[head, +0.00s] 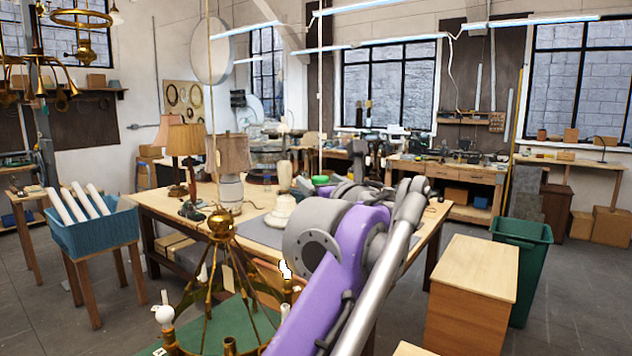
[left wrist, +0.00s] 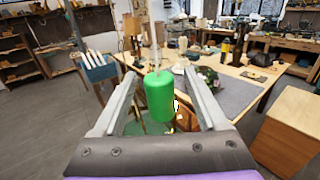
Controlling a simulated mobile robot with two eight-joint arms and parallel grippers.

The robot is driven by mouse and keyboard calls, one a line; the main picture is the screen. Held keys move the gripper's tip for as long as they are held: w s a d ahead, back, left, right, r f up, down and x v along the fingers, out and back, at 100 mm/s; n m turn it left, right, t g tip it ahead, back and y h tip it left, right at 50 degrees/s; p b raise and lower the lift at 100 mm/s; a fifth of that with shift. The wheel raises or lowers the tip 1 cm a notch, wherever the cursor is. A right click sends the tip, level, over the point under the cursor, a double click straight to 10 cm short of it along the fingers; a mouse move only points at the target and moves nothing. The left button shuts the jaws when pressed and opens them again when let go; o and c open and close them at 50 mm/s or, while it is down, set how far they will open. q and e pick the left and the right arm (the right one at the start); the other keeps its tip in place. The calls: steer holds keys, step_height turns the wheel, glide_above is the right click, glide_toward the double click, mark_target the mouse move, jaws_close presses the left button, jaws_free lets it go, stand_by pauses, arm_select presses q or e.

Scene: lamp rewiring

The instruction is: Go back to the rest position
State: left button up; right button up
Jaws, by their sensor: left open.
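My left arm crosses the head view from the lower middle, its purple link in front of the workbench (head: 158,205). My left gripper (head: 326,186) is at its far end, small and partly hidden by the arm. In the left wrist view my left gripper (left wrist: 163,74) is open, its two fingers spread. A green cylinder (left wrist: 160,98) hangs on a thin cord and shows between the fingers, with gaps on both sides. Its green also shows in the head view (head: 320,180). My right gripper is not in view.
A brass chandelier (head: 220,224) hangs low at the front, left of the arm. Table lamps (head: 229,155) stand on the bench. A blue bin (head: 95,232) with white tubes is at left. A wooden cabinet (head: 475,285) and green bin (head: 535,265) stand at right, with open floor beyond.

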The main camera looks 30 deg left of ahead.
arm_select(q)
steer(key=v, duration=0.8)
steer(key=s+f+n+g+h, duration=0.2)
steer(key=s+f+n, duration=0.15)
steer(key=f, duration=0.65)
steer(key=s+a+f+n+g+h, duration=0.15)
steer(key=f+n, duration=0.35)
steer(key=f, duration=0.5)
steer(key=s+f+n+g+h, duration=0.25)
steer(key=s+f+n, duration=0.2)
steer(key=f, duration=0.55)
steer(key=s+d+f+n+h, duration=0.2)
steer(key=s+d+f+n, duration=0.1)
steer(key=f, duration=0.5)
steer(key=s+d+f+n+h, duration=0.3)
steer(key=s+f+n, duration=0.2)
steer(key=f, duration=0.2)
steer(key=s+d+f+n+h, duration=0.2)
steer(key=s+d+f+n, duration=0.2)
steer(key=f, duration=0.4)
steer(key=shift+f+n+h, duration=0.35)
steer(key=shift+n+h, duration=0.05)
steer(key=shift+n, duration=0.1)
steer(key=shift+a+b, duration=0.1)
steer(key=shift+b, duration=0.2)
steer(key=shift+c, duration=0.2)
